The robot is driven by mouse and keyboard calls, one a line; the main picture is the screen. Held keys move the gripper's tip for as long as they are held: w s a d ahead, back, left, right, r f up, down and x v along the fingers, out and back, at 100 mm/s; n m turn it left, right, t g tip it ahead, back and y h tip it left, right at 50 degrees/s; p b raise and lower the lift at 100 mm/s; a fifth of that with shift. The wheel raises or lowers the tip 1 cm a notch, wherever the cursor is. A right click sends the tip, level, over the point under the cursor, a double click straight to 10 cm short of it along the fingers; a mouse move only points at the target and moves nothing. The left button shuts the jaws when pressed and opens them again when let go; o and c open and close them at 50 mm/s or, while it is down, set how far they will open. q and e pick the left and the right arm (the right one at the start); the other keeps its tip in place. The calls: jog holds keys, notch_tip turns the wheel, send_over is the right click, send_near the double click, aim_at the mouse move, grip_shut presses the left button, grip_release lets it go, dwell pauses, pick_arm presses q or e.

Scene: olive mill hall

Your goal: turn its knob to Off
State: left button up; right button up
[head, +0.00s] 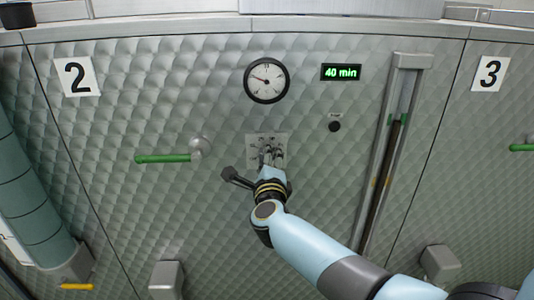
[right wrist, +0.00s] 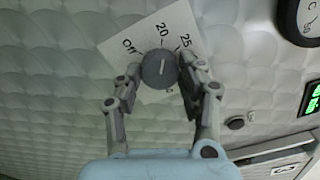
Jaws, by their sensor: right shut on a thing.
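The round grey knob (right wrist: 159,68) sits on a white dial plate (right wrist: 182,22) marked Off, 20 and 25 in the right wrist view. The light line on the knob points roughly toward 20, away from Off, which lies to its left. My right gripper (right wrist: 161,76) is shut on the knob, one finger on each side. In the head view the plate (head: 253,139) is on the quilted metal front below the gauge. There my right gripper (head: 271,158) covers most of the knob. My left gripper is not in view.
Above the plate are a round gauge (head: 266,80) and a green display (head: 341,72) reading 40 min. A black button (head: 334,126) is to the right. A green-handled lever (head: 165,158) is to the left, and a vertical sight tube (head: 382,170) stands farther right.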

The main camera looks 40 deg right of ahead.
jog(key=shift+a+f+n+p, duration=0.1)
jog(key=shift+n+p, duration=1.35)
jog(key=shift+n, duration=1.8)
jog(key=shift+f+n+p, duration=0.1)
jog(key=shift+n+p, duration=1.35)
jog(key=shift+n, duration=1.8)
jog(key=o, duration=1.2)
jog(key=v, duration=1.2)
